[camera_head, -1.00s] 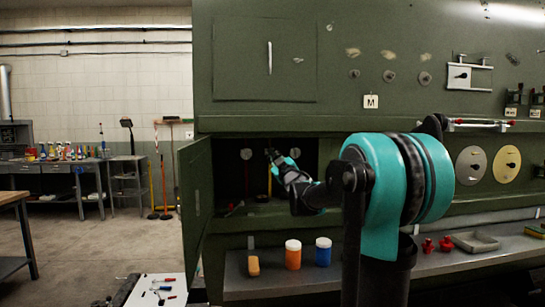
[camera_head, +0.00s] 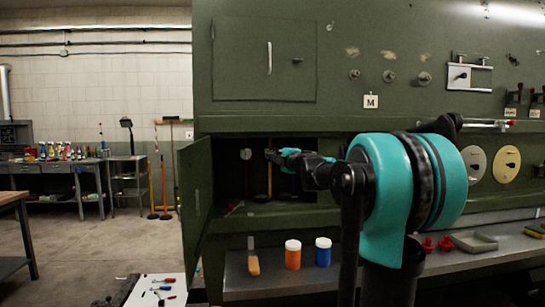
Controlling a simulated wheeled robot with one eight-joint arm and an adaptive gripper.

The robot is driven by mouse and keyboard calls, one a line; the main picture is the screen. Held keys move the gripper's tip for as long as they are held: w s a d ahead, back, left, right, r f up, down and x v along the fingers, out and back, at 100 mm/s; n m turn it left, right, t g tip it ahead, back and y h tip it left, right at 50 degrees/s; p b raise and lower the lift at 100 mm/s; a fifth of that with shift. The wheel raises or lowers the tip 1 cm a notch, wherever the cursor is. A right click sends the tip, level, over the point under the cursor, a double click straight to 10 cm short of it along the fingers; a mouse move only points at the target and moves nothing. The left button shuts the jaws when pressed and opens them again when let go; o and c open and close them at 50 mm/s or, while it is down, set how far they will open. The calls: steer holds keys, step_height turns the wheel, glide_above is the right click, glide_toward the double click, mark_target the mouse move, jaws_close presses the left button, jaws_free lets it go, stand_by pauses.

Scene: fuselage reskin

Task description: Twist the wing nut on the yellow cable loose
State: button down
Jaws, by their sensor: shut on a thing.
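The yellow cable (camera_head: 270,181) hangs inside the open dark compartment in the green panel. My gripper (camera_head: 270,155) is at the top end of this cable, with its wrist lying nearly level from the right. Its jaws are shut on the wing nut there, which the fingers hide from this view. The nut is too small and covered to show how far it is turned.
A pale round fitting (camera_head: 246,154) sits left of my gripper. The compartment's green door (camera_head: 197,200) stands open at left. An orange jar (camera_head: 293,255) and a blue jar (camera_head: 323,252) stand on the shelf (camera_head: 270,286) below. A red-handled tool (camera_head: 234,208) lies on the compartment floor.

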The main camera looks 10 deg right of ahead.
steer(key=shift+n, duration=0.7)
steer(key=c, duration=1.5)
jaws_free()
steer(key=shift+c, duration=0.2)
steer(key=v, duration=1.2)
steer(key=shift+r, duration=0.1)
